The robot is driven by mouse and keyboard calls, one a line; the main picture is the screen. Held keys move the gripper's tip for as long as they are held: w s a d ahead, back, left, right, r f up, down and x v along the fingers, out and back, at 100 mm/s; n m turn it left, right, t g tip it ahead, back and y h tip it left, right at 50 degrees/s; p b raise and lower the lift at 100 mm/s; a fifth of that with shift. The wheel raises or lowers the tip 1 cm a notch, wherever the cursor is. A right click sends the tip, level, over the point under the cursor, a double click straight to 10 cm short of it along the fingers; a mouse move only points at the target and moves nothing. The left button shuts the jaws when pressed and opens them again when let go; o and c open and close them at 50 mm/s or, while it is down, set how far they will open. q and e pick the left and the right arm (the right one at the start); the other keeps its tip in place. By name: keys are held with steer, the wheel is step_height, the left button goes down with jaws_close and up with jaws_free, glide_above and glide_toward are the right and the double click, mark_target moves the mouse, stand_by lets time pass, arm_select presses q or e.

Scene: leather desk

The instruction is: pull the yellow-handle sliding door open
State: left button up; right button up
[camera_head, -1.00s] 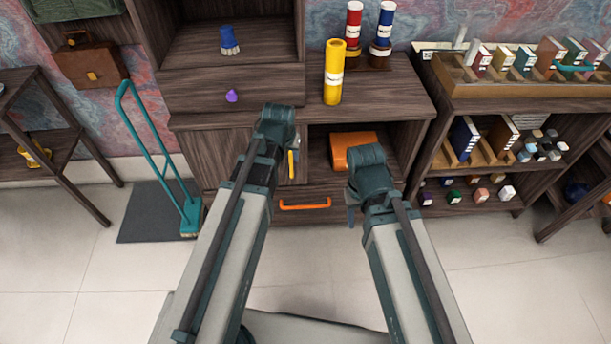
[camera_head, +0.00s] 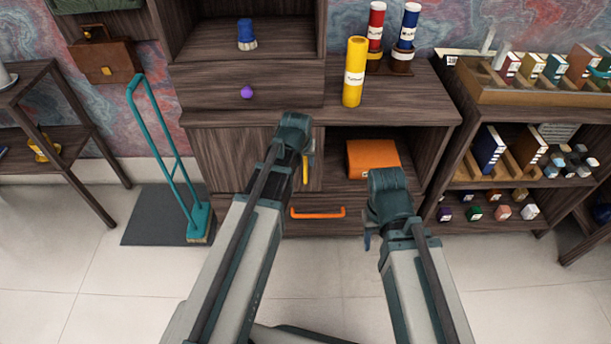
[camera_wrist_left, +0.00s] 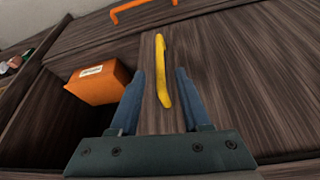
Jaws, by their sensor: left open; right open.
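The yellow handle (camera_wrist_left: 162,72) is a vertical bar on the sliding door (camera_wrist_left: 240,75) of the dark wood cabinet. In the left wrist view my left gripper (camera_wrist_left: 160,85) is open, with one finger on each side of the handle. In the head view the handle (camera_head: 306,166) shows just right of my left gripper (camera_head: 301,160), near the right edge of the door (camera_head: 222,160). Whether the fingers touch it cannot be told. My right gripper (camera_head: 371,232) hangs apart, in front of the cabinet's right side, and looks empty.
An orange box (camera_head: 371,157) lies in the open compartment right of the door. A drawer with an orange handle (camera_head: 318,213) is below. A yellow cylinder (camera_head: 354,72) stands on the cabinet top. A teal cart (camera_head: 196,222) stands left; the floor in front is clear.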

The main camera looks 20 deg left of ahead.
mark_target(305, 168)
arm_select(q)
steer(key=b+x, duration=0.7)
steer(key=x, duration=0.2)
steer(key=shift+s+r, duration=0.1)
jaws_close()
stand_by(1.2)
